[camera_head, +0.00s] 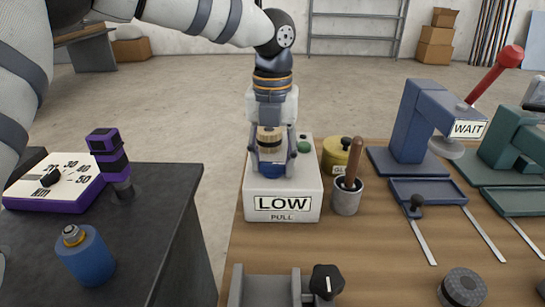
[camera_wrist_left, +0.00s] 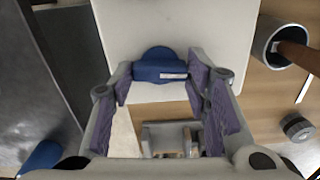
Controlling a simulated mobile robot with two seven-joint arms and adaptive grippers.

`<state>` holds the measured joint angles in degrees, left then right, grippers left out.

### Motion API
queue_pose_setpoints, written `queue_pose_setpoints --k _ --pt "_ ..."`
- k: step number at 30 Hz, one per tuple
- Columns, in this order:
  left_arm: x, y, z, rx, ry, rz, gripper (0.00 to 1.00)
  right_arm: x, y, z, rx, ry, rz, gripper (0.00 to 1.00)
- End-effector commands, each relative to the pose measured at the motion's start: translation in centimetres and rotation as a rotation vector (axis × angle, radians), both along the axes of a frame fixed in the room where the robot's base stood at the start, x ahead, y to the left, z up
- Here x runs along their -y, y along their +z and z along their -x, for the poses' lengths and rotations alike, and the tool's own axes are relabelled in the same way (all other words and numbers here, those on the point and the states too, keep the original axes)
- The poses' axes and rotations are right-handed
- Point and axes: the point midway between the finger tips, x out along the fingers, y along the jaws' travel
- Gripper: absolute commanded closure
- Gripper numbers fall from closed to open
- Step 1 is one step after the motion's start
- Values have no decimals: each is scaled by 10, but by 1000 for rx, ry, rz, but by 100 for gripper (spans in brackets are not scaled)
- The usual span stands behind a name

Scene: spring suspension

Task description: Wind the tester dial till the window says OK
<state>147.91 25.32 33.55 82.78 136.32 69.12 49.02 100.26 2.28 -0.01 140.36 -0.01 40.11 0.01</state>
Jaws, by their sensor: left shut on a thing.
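The tester is a white box (camera_head: 283,203) on the wooden bench, with a window (camera_head: 283,203) that reads LOW above the word PULL. A blue dial (camera_head: 270,169) sits on its top. The left wrist view shows the blue dial (camera_wrist_left: 160,66) with a white mark on its raised bar. My left gripper (camera_head: 271,157) points down over the box, its fingers on either side of the dial and shut on it. The fingers hide part of the dial in the head view. My right gripper is not in view.
A cup with a wooden-handled tool (camera_head: 347,195) and a yellow tin (camera_head: 335,153) stand close right of the tester. Blue (camera_head: 412,125) and green (camera_head: 515,140) presses are farther right. A dark table (camera_head: 150,230) left holds a purple-edged dial box and a blue cylinder.

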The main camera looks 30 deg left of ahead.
Motion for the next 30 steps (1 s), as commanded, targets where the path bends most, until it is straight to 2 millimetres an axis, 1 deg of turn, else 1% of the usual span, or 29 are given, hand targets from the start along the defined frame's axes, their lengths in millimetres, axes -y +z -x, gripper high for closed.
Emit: queue_pose_setpoints --k 5,11,19,30 --pt "0 0 0 0 -28 -1 85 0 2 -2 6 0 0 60" --pt "0 2 0 2 -132 -1 85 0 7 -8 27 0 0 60" --pt "0 2 0 1 -371 0 85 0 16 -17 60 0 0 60" --pt "0 0 0 -1 -711 -1 85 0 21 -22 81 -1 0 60"
